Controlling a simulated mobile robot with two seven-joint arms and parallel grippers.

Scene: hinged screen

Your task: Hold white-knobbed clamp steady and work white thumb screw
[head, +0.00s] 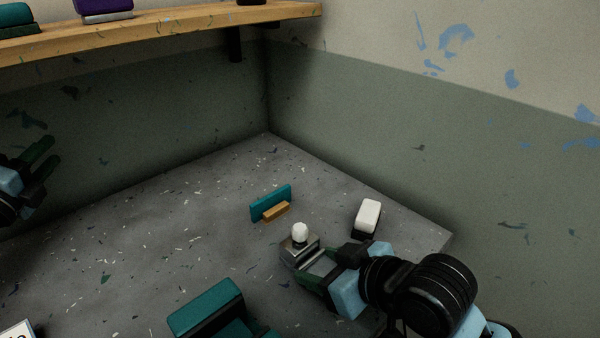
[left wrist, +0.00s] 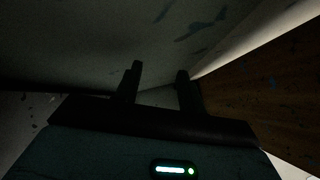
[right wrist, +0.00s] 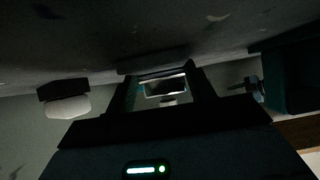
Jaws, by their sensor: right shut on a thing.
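The clamp (head: 297,252) is a small grey metal block on the grey bench top. Its white thumb screw (head: 300,232), a rounded knob, stands upright on top. My right gripper (head: 316,264) is shut on the clamp from the lower right, and its fingers partly cover it. In the right wrist view the metal clamp (right wrist: 165,88) shows between the two fingers. My left gripper (head: 51,152) is raised at the far left, well away from the clamp. The left wrist view shows its fingers (left wrist: 159,75) apart with nothing between them.
A white block with a dark base (head: 368,216) stands right of the clamp. A teal plate with a wooden strip (head: 270,203) is behind it. A larger teal object (head: 205,307) is at the front. A wooden shelf (head: 150,29) runs above.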

